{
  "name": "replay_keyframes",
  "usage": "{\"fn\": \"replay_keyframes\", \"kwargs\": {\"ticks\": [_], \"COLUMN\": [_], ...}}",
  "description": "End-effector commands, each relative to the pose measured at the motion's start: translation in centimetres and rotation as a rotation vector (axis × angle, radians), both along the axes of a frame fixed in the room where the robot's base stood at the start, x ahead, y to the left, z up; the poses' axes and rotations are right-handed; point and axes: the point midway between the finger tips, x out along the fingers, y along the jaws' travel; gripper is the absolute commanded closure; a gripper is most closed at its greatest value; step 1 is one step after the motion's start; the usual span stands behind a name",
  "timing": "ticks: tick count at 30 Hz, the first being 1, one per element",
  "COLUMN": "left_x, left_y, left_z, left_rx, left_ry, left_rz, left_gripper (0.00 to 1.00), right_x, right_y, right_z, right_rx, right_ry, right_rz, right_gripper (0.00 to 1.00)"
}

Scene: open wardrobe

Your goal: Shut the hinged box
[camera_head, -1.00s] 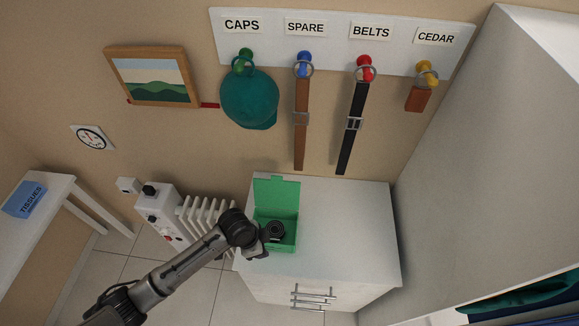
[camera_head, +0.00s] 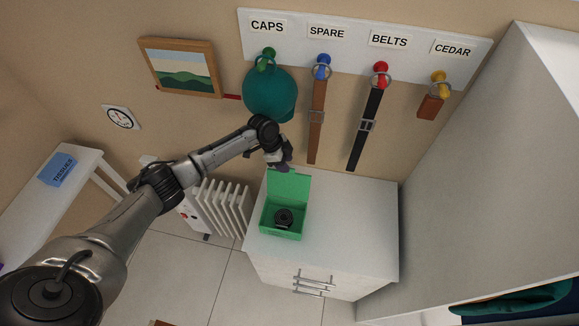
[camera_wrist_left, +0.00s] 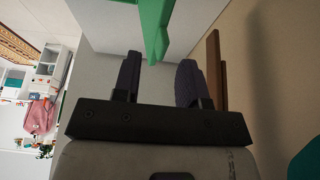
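The green hinged box (camera_head: 267,218) stands on top of the white cabinet with its lid (camera_head: 288,187) raised at the back. A dark coiled item (camera_head: 284,217) lies inside it. My left gripper (camera_head: 284,166) is at the upper edge of the lid, on its wall side. In the left wrist view my left gripper (camera_wrist_left: 158,78) has its two dark fingers spread apart. The green lid (camera_wrist_left: 155,22) shows just ahead of them, its edge in line with the gap. I cannot tell whether they touch. My right gripper is not in view.
The white cabinet top (camera_head: 350,215) is clear to the right of the box. A teal cap (camera_head: 270,95), a brown belt (camera_head: 317,120) and a black belt (camera_head: 364,125) hang on the wall behind. A white radiator (camera_head: 222,207) stands left of the cabinet.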

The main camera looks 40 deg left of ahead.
Motion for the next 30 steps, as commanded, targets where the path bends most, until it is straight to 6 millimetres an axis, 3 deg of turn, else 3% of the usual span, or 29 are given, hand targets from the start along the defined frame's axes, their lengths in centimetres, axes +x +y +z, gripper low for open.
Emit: {"fn": "replay_keyframes", "kwargs": {"ticks": [9,20,30], "left_x": [0.5,0.6,0.6], "left_y": [-1.0,-1.1,-1.1], "left_z": [-2.7,-3.0,-3.0], "left_rx": [0.001,0.001,0.002], "left_ry": [0.0,0.0,0.0], "left_rz": [0.0,0.0,0.0], "left_gripper": [0.61,0.61,0.94], "right_x": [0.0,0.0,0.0], "right_y": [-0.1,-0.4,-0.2], "right_z": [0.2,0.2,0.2], "right_rx": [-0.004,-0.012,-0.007], "right_ry": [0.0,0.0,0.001], "right_rz": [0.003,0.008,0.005], "right_gripper": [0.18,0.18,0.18]}}
